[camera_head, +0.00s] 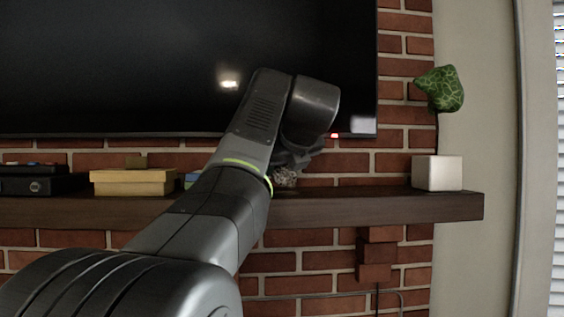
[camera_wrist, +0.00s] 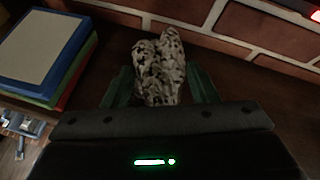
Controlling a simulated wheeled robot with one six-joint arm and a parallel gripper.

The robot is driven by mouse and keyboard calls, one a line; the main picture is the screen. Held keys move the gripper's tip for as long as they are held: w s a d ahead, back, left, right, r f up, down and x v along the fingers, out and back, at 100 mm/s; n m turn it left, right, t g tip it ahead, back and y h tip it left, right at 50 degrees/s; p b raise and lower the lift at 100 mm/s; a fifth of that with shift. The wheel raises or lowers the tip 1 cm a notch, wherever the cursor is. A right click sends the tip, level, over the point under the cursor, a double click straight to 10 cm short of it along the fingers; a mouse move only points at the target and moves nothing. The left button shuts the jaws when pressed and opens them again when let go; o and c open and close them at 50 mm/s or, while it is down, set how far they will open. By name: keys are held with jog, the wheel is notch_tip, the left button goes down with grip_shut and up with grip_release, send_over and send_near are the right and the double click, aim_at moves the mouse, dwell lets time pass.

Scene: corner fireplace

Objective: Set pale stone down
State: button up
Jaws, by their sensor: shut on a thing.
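The pale stone (camera_wrist: 158,68), speckled white and dark, sits between the two fingers of my gripper (camera_wrist: 160,85) in the wrist view. My gripper is shut on it. In the head view the stone (camera_head: 285,177) shows partly below my wrist, at the level of the dark wooden mantel (camera_head: 370,207). The rest of it is hidden by my arm. The mantel top (camera_wrist: 112,37) lies under and around the stone in the wrist view. I cannot tell whether the stone touches it.
Stacked books (camera_wrist: 45,50) lie left of my gripper. A brick wall (camera_wrist: 265,30) rises behind. On the mantel stand a yellow box (camera_head: 133,182) at left and a white cube pot with a green plant (camera_head: 437,172) at right. The mantel between stone and pot is clear. A television (camera_head: 150,65) hangs above.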

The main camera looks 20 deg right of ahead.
jog(key=shift+f, duration=0.45)
dwell(0.3)
jog(key=o, duration=1.7)
jog(key=shift+f, duration=0.1)
jog(key=b+v, duration=0.1)
jog(key=v, duration=1.3)
